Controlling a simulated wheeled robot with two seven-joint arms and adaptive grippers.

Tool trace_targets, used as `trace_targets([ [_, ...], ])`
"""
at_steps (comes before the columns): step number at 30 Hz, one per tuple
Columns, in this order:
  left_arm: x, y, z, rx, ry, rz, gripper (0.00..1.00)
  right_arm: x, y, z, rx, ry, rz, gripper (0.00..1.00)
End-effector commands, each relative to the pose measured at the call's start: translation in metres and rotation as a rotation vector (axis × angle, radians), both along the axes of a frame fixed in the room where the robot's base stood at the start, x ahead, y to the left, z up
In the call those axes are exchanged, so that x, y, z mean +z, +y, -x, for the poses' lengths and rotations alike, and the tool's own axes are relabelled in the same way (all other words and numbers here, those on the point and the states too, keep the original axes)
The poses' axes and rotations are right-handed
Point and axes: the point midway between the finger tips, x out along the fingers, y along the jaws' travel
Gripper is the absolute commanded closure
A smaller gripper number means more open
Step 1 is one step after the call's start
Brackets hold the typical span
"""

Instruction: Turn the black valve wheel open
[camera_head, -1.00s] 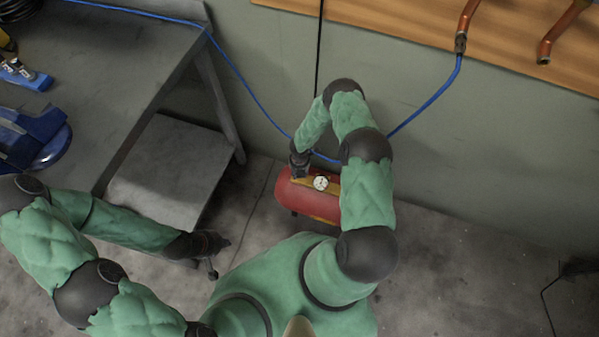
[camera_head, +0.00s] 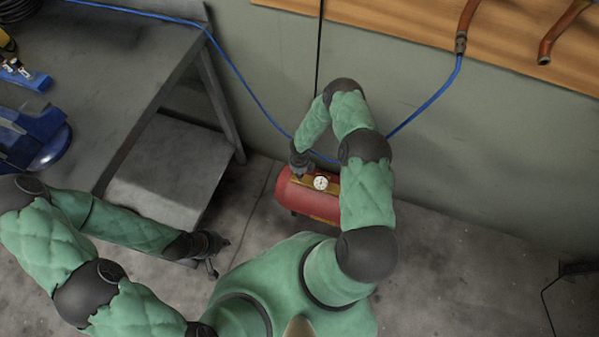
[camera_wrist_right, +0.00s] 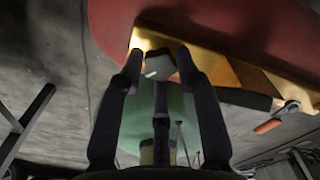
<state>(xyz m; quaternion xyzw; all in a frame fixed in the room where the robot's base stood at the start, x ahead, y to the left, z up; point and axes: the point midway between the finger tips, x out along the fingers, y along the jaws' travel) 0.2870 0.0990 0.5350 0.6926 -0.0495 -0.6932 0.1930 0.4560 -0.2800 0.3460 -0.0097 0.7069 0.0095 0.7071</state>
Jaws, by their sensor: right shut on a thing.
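The red tank (camera_head: 305,203) of a compressor stands on the floor by the wall, with a yellow bracket (camera_wrist_right: 236,72) and a white dial gauge (camera_head: 321,183) on top. My right gripper (camera_head: 300,172) reaches down to the tank's left end. My left gripper (camera_head: 215,256) is empty, fingers apart, well left of the tank.
A blue hose (camera_head: 243,82) runs along the wall behind the tank. A grey workbench (camera_head: 125,75) with a lower shelf (camera_head: 170,165) stands at the left. A wooden panel with copper pipes (camera_head: 468,25) is on the wall.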

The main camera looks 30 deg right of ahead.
Motion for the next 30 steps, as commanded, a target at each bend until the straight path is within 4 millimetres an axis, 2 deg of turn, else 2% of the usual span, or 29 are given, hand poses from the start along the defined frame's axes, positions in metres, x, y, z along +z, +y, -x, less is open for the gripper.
trace_targets([
  [12,-0.0001,0.0000,0.0000,0.000,0.000,0.000,1.00,-0.0007,0.0005,0.0004,0.236,0.001,-0.001,0.98],
  [30,-0.0001,0.0000,0.0000,0.000,0.000,0.000,1.00,-0.0007,0.0007,0.0007,0.289,0.001,-0.001,0.98],
])
